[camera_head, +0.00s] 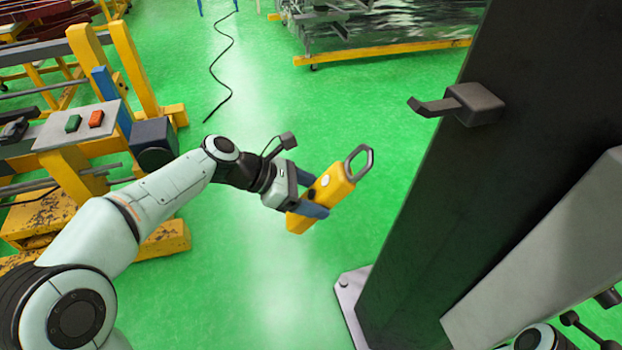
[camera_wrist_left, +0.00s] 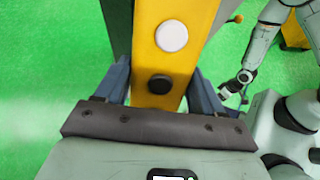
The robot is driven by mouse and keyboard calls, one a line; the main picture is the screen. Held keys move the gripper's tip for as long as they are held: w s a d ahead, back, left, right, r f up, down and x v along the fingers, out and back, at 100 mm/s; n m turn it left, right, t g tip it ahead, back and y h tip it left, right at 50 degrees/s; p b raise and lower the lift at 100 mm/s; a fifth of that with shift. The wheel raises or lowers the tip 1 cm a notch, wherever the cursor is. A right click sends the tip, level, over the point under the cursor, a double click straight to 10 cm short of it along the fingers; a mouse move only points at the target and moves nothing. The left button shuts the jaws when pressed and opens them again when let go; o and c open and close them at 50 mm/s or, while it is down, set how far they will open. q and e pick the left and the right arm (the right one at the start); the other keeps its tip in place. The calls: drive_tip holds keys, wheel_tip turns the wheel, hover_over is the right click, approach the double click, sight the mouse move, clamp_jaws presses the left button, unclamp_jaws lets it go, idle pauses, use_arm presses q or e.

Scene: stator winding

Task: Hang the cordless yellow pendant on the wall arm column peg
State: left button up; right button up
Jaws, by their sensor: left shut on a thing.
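The yellow pendant (camera_head: 321,198) is a long block with a white and a black button and a dark metal ring at its upper end. My left gripper (camera_head: 311,197) is shut on its body and holds it in the air, tilted, with the ring up and to the right. In the left wrist view the pendant (camera_wrist_left: 170,55) stands between the two blue-grey fingers. The peg (camera_head: 458,104) is a dark hook on the wall arm column (camera_head: 450,190), right of and above the pendant and apart from it. My right gripper is not clearly in view.
A yellow-framed machine (camera_head: 85,130) with a green and a red button stands at the left. A black cable (camera_head: 222,70) lies on the green floor. A grey beam (camera_head: 545,255) juts from the column at lower right. The floor between pendant and column is clear.

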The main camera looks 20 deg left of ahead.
sight(368, 170)
use_arm(q)
drive_tip(key=s+d+r+n+t+b, duration=0.1)
drive_tip(key=s+r+n+t, duration=0.3)
drive_tip(key=r, duration=0.8)
drive_tip(key=shift+m+g+h, duration=0.4)
drive_tip(key=shift+m, duration=0.5)
drive_tip(key=shift+w+d+f, duration=0.1)
drive_tip(key=shift+w+d, duration=0.4)
drive_tip(key=shift+d, duration=0.45)
drive_tip(key=shift+w+d+f, duration=0.15)
drive_tip(key=shift+w+d, duration=0.35)
drive_tip(key=shift+d, duration=0.45)
drive_tip(key=shift+w+d+f, duration=0.1)
drive_tip(key=shift+w+d, duration=0.4)
drive_tip(key=shift+d, duration=0.45)
drive_tip(key=r+p+x, duration=0.1)
drive_tip(key=x, duration=0.6)
drive_tip(key=shift+w+d, duration=0.35)
drive_tip(key=shift+d, duration=0.2)
drive_tip(key=shift+f, duration=0.1)
